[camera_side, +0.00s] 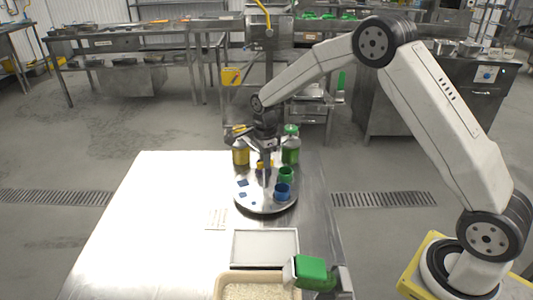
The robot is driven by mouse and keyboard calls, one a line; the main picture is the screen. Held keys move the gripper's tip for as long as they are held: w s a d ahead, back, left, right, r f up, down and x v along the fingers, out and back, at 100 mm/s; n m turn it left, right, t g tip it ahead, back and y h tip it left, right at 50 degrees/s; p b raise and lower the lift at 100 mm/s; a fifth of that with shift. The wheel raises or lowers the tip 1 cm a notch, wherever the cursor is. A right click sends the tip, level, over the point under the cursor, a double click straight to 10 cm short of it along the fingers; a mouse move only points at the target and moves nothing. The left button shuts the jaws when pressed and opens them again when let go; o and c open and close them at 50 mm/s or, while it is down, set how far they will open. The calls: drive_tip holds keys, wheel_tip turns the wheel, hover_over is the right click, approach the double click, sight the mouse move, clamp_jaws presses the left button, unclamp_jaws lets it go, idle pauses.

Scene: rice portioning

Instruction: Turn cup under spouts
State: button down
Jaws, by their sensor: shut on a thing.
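A round metal tray (250,206) lies on the steel table and carries small cups. A blue cup (283,191) stands at its right front, with a green cup (286,174) just behind it. A yellow cup (261,164) shows partly behind my gripper. My gripper (266,180) points down near the tray's middle, left of the blue and green cups. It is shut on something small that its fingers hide. A yellow dispenser (240,153) and a green dispenser (291,150) stand behind the tray. Their spouts are too small to make out.
Blue square patches (243,183) mark the tray's left side. The steel table (150,220) is clear on the left.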

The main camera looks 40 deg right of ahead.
drive_tip(key=shift+m, duration=0.6)
drive_tip(key=c, duration=0.6)
unclamp_jaws()
drive_tip(key=shift+r, duration=0.1)
drive_tip(key=shift+r, duration=3.85)
